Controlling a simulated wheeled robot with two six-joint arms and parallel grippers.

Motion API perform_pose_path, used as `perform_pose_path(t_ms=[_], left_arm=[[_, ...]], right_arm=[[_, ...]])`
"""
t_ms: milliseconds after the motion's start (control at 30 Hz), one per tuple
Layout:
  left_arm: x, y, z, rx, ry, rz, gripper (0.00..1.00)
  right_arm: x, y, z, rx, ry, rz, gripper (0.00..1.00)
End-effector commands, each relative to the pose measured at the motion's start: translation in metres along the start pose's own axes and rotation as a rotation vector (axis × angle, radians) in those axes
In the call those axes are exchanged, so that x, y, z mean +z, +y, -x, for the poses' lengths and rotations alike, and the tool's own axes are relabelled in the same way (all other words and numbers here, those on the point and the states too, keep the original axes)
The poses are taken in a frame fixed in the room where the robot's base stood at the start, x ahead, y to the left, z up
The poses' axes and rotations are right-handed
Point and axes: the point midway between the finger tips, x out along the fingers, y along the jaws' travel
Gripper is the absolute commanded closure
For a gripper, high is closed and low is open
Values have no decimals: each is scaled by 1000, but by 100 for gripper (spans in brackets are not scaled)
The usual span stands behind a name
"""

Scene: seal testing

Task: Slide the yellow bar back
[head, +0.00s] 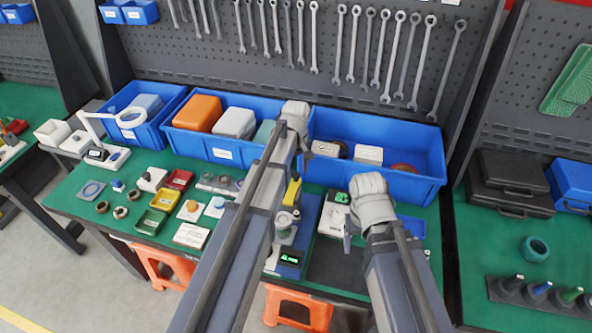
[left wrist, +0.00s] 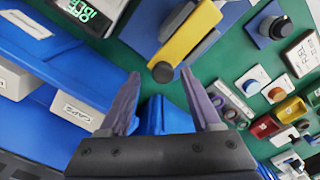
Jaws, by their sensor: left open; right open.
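The yellow bar (head: 292,191) is on a blue-based test device near the table's middle, just right of my left forearm in the head view. In the left wrist view the yellow bar (left wrist: 190,36) lies diagonally, with a dark round end (left wrist: 163,72) toward my fingers. My left gripper (left wrist: 160,76) is open and empty, its two fingers apart just short of that end. In the head view its fingers are mostly hidden by my own arm. My right gripper (head: 349,232) is open at the right of the device, mostly hidden behind its own wrist.
Blue bins (head: 428,184) line the back of the table beneath a pegboard of wrenches. Small parts and coloured trays (head: 152,222) cover the left side. A white meter (head: 334,217) stands right of the device. A dark mat (head: 330,262) is clear at the front.

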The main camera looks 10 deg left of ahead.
Motion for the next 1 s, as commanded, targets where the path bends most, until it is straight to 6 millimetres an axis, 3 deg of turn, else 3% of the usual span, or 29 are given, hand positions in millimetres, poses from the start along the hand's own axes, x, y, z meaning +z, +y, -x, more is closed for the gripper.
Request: perform_pose_path(t_ms=[367, 1000], left_arm=[[1, -1, 7, -1, -1, 0, 36], [0, 0, 78, 0, 0, 0, 36]], right_arm=[[0, 1, 7, 0, 0, 0, 24], [5, 7, 77, -1, 0, -3, 24]])
